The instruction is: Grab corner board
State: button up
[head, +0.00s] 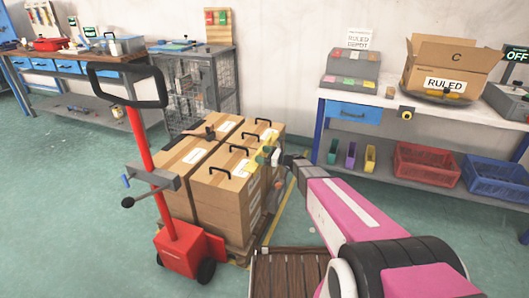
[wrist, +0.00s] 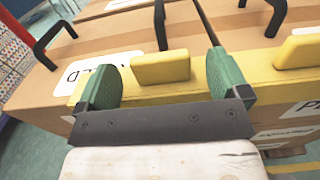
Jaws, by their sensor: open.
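The corner board (wrist: 268,84) is a yellow strip along the top edge of the cardboard boxes (wrist: 38,92). It has a raised yellow tab (wrist: 161,68) near the middle of the wrist view and another at the right. My gripper (wrist: 163,64) is open, with one green finger on each side of the middle tab and a visible gap to each. The gripper's dark palm bar hides part of the board. In the head view my gripper (head: 268,154) is at the right side of the box stack, and the board is small and mostly hidden.
The boxes (head: 222,190) have black handles and stand on a wooden pallet. A red pallet jack (head: 180,250) is in front on the left. Workbenches line the wall, with an open carton (head: 447,70) on the right one. Green floor is free at left.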

jog(key=shift+x, duration=1.1)
jog(key=shift+d, duration=0.1)
jog(key=c, duration=1.1)
jog(key=shift+r, duration=0.1)
